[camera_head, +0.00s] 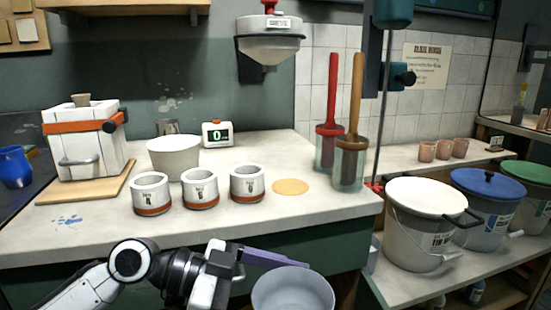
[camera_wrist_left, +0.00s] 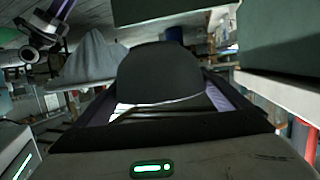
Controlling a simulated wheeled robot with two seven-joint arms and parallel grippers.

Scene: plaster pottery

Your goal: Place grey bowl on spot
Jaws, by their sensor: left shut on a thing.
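The grey bowl (camera_head: 293,291) is at the bottom of the head view, in front of the counter's front edge and below its top. It looks upright, and its lower part is cut off by the frame. My left gripper (camera_head: 285,262) is shut on its far rim; one purple finger shows. In the left wrist view the bowl (camera_wrist_left: 160,75) is a dark rounded shape between the purple fingers. The spot (camera_head: 291,187) is a flat tan disc on the counter, bare, right of the three cups. What seems to be my right gripper (camera_wrist_left: 42,38) shows small in the wrist view; its jaws are unclear.
Three cups (camera_head: 200,188) with orange bases stand left of the spot on the counter (camera_head: 240,220). A white bowl (camera_head: 174,157) is behind them. Two glass jars (camera_head: 350,168) with red and orange-handled tools stand right of the spot. White buckets (camera_head: 415,235) stand farther right.

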